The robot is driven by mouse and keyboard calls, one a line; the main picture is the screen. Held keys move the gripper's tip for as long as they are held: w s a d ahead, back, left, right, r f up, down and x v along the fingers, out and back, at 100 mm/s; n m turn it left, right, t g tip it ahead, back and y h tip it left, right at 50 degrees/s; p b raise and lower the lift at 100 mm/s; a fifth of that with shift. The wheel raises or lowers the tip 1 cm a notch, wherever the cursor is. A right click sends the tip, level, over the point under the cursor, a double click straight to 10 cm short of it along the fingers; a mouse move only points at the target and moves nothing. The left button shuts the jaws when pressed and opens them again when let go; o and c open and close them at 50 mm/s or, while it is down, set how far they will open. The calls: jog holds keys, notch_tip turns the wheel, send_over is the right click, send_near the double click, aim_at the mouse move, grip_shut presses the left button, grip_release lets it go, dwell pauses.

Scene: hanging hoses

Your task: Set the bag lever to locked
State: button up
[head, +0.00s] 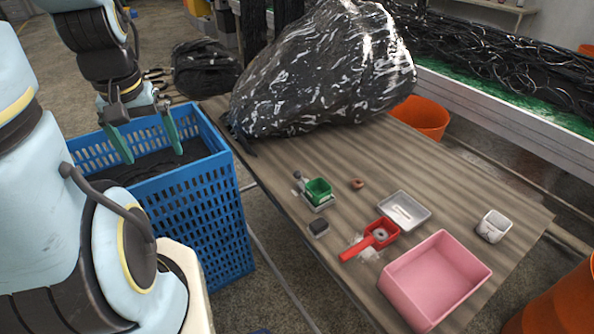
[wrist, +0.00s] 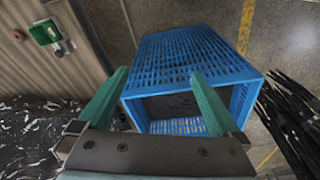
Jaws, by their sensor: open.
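My gripper (head: 155,158) has two green fingers, open with nothing between them, above the blue crate; it also shows in the wrist view (wrist: 160,73). A big shiny black bag (head: 315,75) lies on the back of the table, right of my gripper. A red part with a straight handle (head: 372,240) lies on the table, well to the right of my gripper. A small green box on a grey base (head: 318,190) stands left of it and shows at the upper left of the wrist view (wrist: 45,32). I cannot tell which part is the bag lever, nor its setting.
The blue crate (head: 212,205) stands left of the ridged table (head: 300,160), with dark material inside. An orange bucket (head: 421,117) is behind. Black hoses (wrist: 290,115) lie beside the crate.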

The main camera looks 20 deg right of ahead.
jog(key=shift+d+f, duration=0.1)
jog(key=shift+c, duration=0.9)
jog(key=w+d+f+n+b, duration=0.2)
jog(key=d, duration=0.1)
jog(key=w+d+f+n+b, duration=0.1)
jog(key=d, duration=0.1)
jog(key=shift+w+d, duration=0.15)
jog(key=shift+d, duration=0.1)
jog(key=c, duration=0.4)
jog(key=n+b, duration=0.8)
jog(key=n, duration=0.4)
send_near(298, 171)
jog(key=shift+h, duration=0.3)
jog(key=f, duration=0.3)
jog(key=w+f+p, duration=0.1)
jog(key=f, duration=0.3)
jog(key=f+p, duration=0.1)
jog(key=f, duration=0.3)
jog(key=shift+w, duration=0.25)
grip_shut()
